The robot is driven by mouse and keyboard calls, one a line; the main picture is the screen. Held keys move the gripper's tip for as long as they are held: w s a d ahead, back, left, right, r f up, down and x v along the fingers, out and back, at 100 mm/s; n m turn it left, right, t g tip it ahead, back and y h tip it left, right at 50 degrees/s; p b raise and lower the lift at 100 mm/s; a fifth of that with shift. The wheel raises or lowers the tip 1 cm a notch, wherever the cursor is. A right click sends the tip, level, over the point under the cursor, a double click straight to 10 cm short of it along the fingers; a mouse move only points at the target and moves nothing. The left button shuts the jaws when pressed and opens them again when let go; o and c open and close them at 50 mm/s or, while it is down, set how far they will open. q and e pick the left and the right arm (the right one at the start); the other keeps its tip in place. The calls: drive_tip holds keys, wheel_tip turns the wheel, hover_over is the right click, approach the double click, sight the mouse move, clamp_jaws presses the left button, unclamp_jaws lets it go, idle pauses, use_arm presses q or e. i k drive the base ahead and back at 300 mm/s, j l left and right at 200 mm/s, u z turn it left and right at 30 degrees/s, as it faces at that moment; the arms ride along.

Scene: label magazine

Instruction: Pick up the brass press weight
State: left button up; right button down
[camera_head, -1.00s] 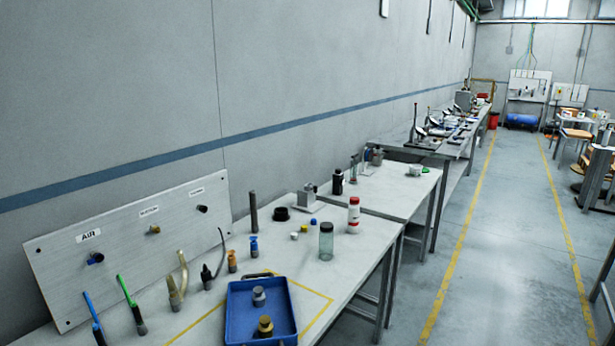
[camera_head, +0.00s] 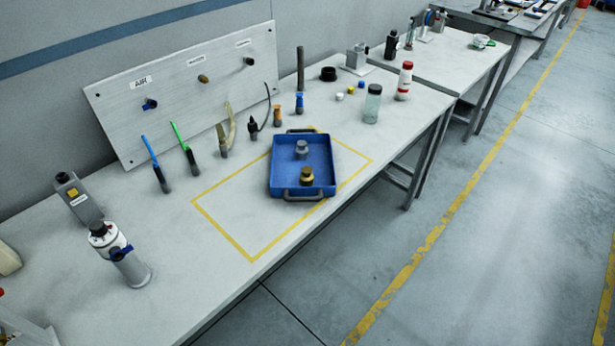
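The brass press weight (camera_head: 307,177) is a small gold-coloured knobbed cylinder. It stands upright in the near part of a blue tray (camera_head: 275,172) on the white table. A similar grey weight (camera_head: 301,149) stands behind it in the same tray. The tray has a grey handle at its near side and another at its far side. It sits on the right part of a yellow-taped rectangle (camera_head: 222,222). Neither of my grippers is in view.
A panel labelled AIR (camera_head: 195,90) leans at the back, with several hoses and nozzles before it. A green-tinted jar (camera_head: 372,104) and a red-capped white bottle (camera_head: 404,81) stand right of the tray. A white cylindrical device (camera_head: 124,258) stands at left. The taped area's left part is clear.

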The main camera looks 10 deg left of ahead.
sight(306, 177)
drive_tip(key=i+l+u, duration=0.4)
drive_tip(key=i+l, duration=0.2)
drive_tip(key=l, duration=0.25)
